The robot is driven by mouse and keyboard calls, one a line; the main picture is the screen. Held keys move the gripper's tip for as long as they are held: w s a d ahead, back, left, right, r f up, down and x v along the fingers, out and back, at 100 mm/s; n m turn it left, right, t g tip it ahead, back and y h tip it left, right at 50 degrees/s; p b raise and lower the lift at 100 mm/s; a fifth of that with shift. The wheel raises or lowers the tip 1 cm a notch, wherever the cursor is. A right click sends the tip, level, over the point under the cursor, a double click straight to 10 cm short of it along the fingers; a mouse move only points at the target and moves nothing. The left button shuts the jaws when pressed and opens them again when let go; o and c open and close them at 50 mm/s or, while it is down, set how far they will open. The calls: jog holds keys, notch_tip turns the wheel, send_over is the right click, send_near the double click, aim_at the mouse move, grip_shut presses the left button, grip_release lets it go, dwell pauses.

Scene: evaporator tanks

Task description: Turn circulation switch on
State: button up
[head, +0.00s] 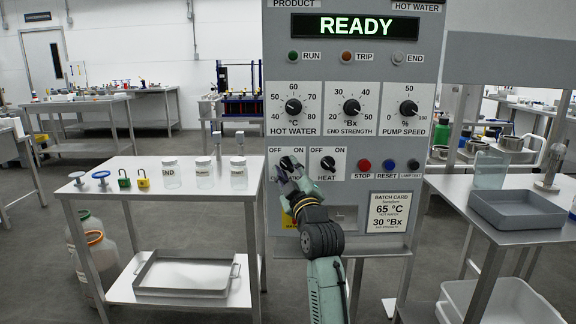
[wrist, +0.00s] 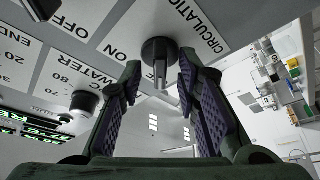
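The circulation switch (wrist: 158,50) is a round dark knob with a raised grip bar, on a white plate of the grey control panel (head: 350,60). In the head view my gripper (head: 284,173) is at this switch and covers part of it and its label. In the wrist view my gripper (wrist: 160,74) is open, with one finger on each side of the knob's grip bar. Gaps show between the fingers and the bar. The switch's setting is hard to tell. The heat switch (head: 328,163) is just to the right in the head view.
Stop (head: 364,165), reset and lamp test buttons are right of the heat switch. Three dials, including hot water (head: 293,106), sit above. The display (head: 355,26) reads READY. A side table (head: 150,192) with jars and padlocks stands left; another with a grey tray (head: 525,208) stands right.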

jog(key=shift+w+a, duration=0.1)
jog(key=shift+w, duration=0.1)
jog(key=shift+r, duration=0.15)
grip_shut()
dwell(0.3)
